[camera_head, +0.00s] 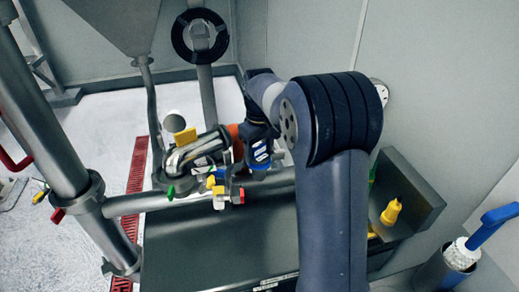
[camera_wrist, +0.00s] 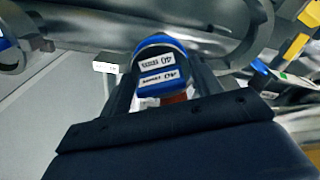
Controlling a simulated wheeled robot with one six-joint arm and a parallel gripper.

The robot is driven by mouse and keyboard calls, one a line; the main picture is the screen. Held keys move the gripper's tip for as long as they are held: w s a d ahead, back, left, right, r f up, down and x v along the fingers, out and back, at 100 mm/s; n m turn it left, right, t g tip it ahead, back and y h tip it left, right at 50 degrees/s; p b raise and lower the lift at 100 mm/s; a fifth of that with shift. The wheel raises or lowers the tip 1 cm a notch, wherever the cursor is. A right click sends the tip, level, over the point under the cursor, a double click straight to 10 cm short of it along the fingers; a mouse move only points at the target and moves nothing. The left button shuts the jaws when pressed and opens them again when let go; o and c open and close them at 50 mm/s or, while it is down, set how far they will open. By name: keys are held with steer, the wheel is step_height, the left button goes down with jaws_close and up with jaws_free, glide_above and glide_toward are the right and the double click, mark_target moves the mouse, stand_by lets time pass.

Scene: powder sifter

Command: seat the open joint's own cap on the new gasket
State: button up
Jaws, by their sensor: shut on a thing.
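My gripper (camera_head: 262,140) is shut on a blue cap (camera_head: 260,156) with white labels, beside the steel pipework. In the wrist view the blue cap (camera_wrist: 158,65) sits between the dark fingers of my gripper (camera_wrist: 160,92); one label reads "40". Something reddish shows just below it. In the head view an orange part (camera_head: 236,142) lies directly left of my gripper, next to a shiny pipe elbow (camera_head: 197,150). I cannot make out the new gasket or tell which joint is open. My gripper and the pipework hide part of that area.
A horizontal pipe (camera_head: 140,203) carries coloured tags below the elbow. A grey trough (camera_head: 420,190) holding a yellow bottle (camera_head: 391,212) is at the right, near a bucket (camera_head: 445,268) with a blue-handled brush. A hopper (camera_head: 118,22) hangs at upper left. A yellow part (camera_wrist: 296,46) shows right in the wrist view.

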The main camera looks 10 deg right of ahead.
steer(key=shift+s+f+g, duration=0.15)
steer(key=shift+s+f, duration=0.05)
steer(key=shift+f, duration=0.35)
steer(key=shift+s+f+g, duration=0.15)
steer(key=shift+s+f, duration=0.05)
steer(key=shift+f, duration=0.3)
steer(key=o, duration=1.1)
steer(key=shift+a, duration=0.15)
steer(key=shift+o, duration=0.2)
steer(key=shift+r, duration=0.1)
steer(key=shift+w+r, duration=0.15)
steer(key=shift+r, duration=0.35)
step_height(320, 180, up, 12)
steer(key=shift+a+f+b, duration=0.1)
steer(key=shift+f+b, duration=0.05)
steer(key=shift+b, duration=0.35)
